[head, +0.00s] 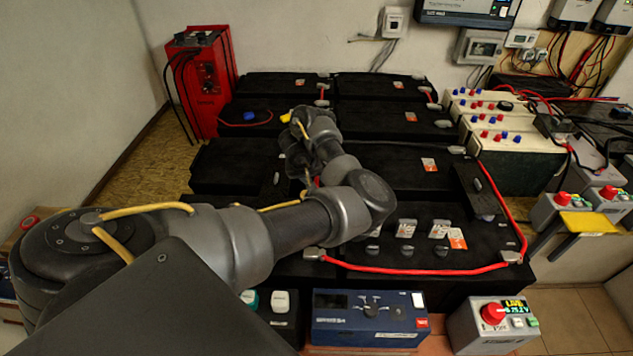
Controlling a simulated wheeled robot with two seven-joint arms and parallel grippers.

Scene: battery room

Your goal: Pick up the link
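My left arm reaches in from the left over a bank of black batteries and bends back at the elbow. My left gripper (297,162) is at the far end of this arm, dark and mostly hidden by my own wrist, above the middle of the bank. I cannot see whether its fingers are open or hold anything. Several small grey metal pieces sit on the battery tops, such as one (457,150) at the right of the middle row and one (322,103) at the back. I cannot tell which is the link. My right gripper is not in view.
A red cable (420,271) runs along the front battery and up its right side. A red charger (201,85) stands at the back left. A blue instrument (368,318) and a grey box with a red knob (493,325) stand in front.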

